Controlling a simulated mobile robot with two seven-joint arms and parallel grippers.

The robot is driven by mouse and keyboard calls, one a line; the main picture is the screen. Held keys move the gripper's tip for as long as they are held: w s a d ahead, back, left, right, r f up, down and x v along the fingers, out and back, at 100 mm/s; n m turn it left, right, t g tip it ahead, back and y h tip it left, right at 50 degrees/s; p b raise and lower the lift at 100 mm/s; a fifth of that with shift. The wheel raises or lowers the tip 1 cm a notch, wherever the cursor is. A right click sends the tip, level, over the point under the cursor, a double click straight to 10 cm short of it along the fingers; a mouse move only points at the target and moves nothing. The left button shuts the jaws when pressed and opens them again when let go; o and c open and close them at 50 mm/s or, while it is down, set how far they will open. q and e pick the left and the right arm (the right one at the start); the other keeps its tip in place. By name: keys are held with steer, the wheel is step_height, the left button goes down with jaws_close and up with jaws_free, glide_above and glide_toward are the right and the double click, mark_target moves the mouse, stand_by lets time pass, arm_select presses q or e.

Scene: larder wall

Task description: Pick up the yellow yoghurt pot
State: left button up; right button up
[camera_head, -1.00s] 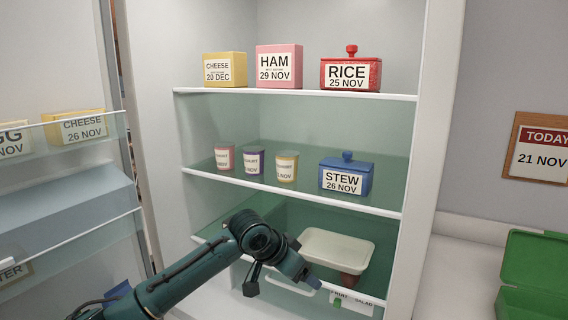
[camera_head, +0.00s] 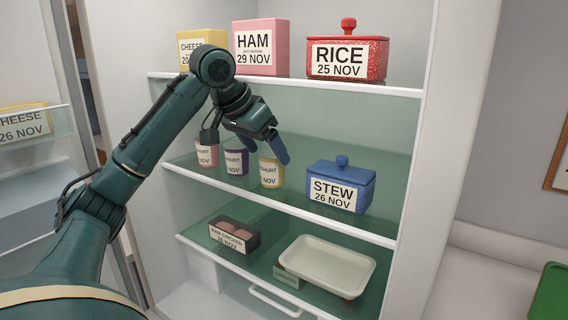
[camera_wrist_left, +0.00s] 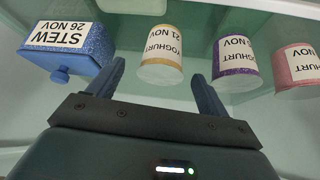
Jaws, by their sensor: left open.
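The yellow yoghurt pot (camera_head: 271,174) stands on the middle glass shelf, between the purple yoghurt pot (camera_head: 236,162) and the blue stew box (camera_head: 341,185). In the wrist view the yellow pot (camera_wrist_left: 162,62) appears upside down, labelled 21 NOV, between my finger lines and beyond them. My left gripper (camera_head: 264,148) is open and empty, in front of the pot and around its top height in the head view. The exact gap to the pot cannot be told. My right gripper is out of view.
A pink yoghurt pot (camera_head: 206,153) stands left of the purple one. The upper shelf holds the pink ham box (camera_head: 260,68), a cheese box and the red rice box (camera_head: 347,70). A white tray (camera_head: 325,263) and a raw chicken pack (camera_head: 234,237) are below.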

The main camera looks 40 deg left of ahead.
mark_target(276, 166)
arm_select(q)
steer(key=shift+w+f, duration=0.25)
steer(key=shift+f, duration=0.5)
steer(key=p+x, duration=0.1)
steer(key=x, duration=0.4)
steer(key=shift+w+a+r, duration=0.1)
steer(key=shift+w+r, duration=0.05)
steer(key=shift+c, duration=0.5)
steer(key=c, duration=1)
